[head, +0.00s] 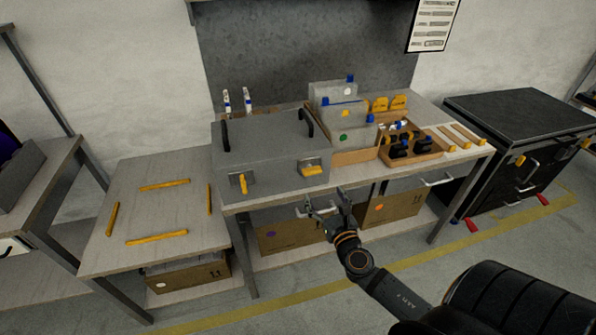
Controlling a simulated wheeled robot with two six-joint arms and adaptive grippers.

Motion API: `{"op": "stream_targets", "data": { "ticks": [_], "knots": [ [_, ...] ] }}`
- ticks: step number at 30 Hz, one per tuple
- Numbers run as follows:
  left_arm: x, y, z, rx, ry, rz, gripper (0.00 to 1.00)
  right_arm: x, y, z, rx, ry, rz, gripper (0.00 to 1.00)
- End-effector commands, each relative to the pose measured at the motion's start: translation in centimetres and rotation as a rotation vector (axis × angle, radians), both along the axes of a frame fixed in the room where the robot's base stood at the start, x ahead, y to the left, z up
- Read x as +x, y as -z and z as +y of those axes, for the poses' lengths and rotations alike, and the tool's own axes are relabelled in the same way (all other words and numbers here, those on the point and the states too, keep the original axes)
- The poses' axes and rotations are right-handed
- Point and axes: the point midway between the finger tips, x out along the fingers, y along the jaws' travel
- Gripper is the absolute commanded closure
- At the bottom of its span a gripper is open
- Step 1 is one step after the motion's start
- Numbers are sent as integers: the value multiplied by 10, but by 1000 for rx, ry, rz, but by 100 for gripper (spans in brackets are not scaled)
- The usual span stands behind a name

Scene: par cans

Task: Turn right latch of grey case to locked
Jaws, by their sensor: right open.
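The grey case (270,155) sits closed on the workbench in the head view, with two black handles on its lid. Its right latch (313,170) is a yellow lever on a pale plate at the right of the front face, lying roughly level. Its left latch (243,184) is a yellow lever that stands roughly upright. My right gripper (326,199) is open and empty, in front of the bench edge, just below the right latch and apart from it. My left gripper is not in view.
The workbench (445,168) also holds grey boxes (345,115) with coloured knobs and a wooden tray (420,155) of dark parts, right of the case. A low table (155,212) with yellow strips stands left. A black cabinet (520,130) stands right. Cardboard boxes (290,237) sit below.

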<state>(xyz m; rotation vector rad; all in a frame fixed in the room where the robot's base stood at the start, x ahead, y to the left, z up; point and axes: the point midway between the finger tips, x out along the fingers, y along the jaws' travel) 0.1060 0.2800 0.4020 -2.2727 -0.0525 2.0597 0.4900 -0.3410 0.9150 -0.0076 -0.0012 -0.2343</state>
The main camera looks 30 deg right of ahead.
Motion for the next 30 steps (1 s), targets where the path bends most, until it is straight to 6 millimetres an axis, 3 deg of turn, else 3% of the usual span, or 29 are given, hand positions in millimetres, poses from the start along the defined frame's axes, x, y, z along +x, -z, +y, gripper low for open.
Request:
{"op": "stream_targets", "data": {
  "ticks": [5,12,18,29,30],
  "knots": [
    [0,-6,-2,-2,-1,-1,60,18,-2,-5,3,2,-2,17],
    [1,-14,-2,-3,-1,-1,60,68,-2,-17,7,3,-3,17],
    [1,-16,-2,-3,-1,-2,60,95,1,-24,6,2,1,17],
    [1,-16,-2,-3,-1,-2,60,102,2,-25,7,1,2,17],
    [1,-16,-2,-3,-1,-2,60,102,2,-25,8,1,1,22]
  ]
}}
